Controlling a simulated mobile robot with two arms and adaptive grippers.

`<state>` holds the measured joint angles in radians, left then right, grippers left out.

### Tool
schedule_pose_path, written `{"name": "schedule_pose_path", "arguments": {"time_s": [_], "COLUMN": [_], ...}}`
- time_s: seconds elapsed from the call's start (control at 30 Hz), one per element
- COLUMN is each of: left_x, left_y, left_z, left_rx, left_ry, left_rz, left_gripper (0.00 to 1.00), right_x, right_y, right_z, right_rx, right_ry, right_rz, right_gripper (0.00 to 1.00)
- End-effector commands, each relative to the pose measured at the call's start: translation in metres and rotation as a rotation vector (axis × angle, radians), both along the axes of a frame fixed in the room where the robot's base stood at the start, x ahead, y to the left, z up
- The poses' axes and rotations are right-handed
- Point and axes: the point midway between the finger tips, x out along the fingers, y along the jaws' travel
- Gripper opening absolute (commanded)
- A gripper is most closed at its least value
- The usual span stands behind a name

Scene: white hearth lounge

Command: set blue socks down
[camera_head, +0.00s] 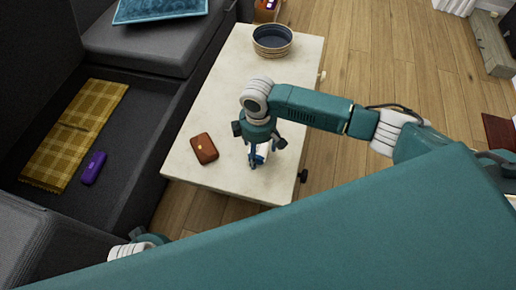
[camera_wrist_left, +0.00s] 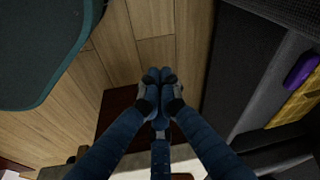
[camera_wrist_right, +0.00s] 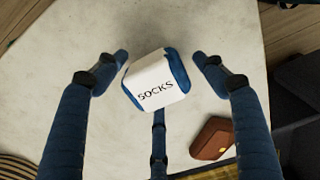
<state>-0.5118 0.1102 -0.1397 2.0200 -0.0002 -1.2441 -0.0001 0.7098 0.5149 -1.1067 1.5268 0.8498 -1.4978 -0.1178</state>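The blue socks, in a white band marked "SOCKS" (camera_wrist_right: 158,82), show in the right wrist view on the pale stone tabletop (camera_head: 225,100). In the head view the socks (camera_head: 264,148) are mostly hidden under my right gripper (camera_head: 258,158). My right gripper (camera_wrist_right: 162,62) is open, with a finger on each side of the socks and small gaps visible between them. My left gripper (camera_wrist_left: 159,75) is shut and empty, pointing at the wooden floor in the left wrist view.
A brown leather case (camera_head: 204,148) lies left of the socks on the table. A striped bowl (camera_head: 272,40) stands at its far end. A dark grey sofa (camera_head: 140,110) holds a yellow plaid cloth (camera_head: 75,135) and a purple case (camera_head: 93,168). The tabletop's middle is clear.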

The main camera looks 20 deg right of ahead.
Motion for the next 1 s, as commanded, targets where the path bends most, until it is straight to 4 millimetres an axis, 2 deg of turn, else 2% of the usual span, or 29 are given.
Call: {"name": "schedule_pose_path", "arguments": {"time_s": [0.23, 0.33, 0.47, 0.7, 0.9, 1.0], "left_x": [0.0, 0.001, -0.002, -0.016, -0.028, -0.031], "left_y": [0.0, -0.001, 0.0, 0.001, 0.003, 0.003], "left_z": [-0.001, 0.003, -0.02, -0.064, -0.089, -0.096], "left_rx": [-0.001, -0.001, 0.001, 0.003, 0.005, 0.004], "left_ry": [0.0, -0.003, 0.013, 0.038, 0.051, 0.053], "left_rz": [0.0, 0.0, -0.002, -0.006, -0.009, -0.01], "left_gripper": [0.0, 0.0, 0.0, 0.0, 0.0, 0.0], "right_x": [0.0, 0.0, 0.001, 0.001, 0.0, 0.0], "right_y": [0.0, 0.0, 0.0, 0.0, 0.0, 0.0], "right_z": [0.002, 0.011, 0.032, 0.083, 0.113, 0.121], "right_rx": [-0.001, 0.0, 0.0, 0.001, 0.001, 0.001], "right_ry": [-0.001, 0.0, -0.001, -0.002, -0.001, -0.001], "right_rz": [0.0, 0.0, 0.001, 0.001, 0.0, -0.001], "right_gripper": [0.7, 0.7, 0.7, 0.7, 0.7, 0.7]}}
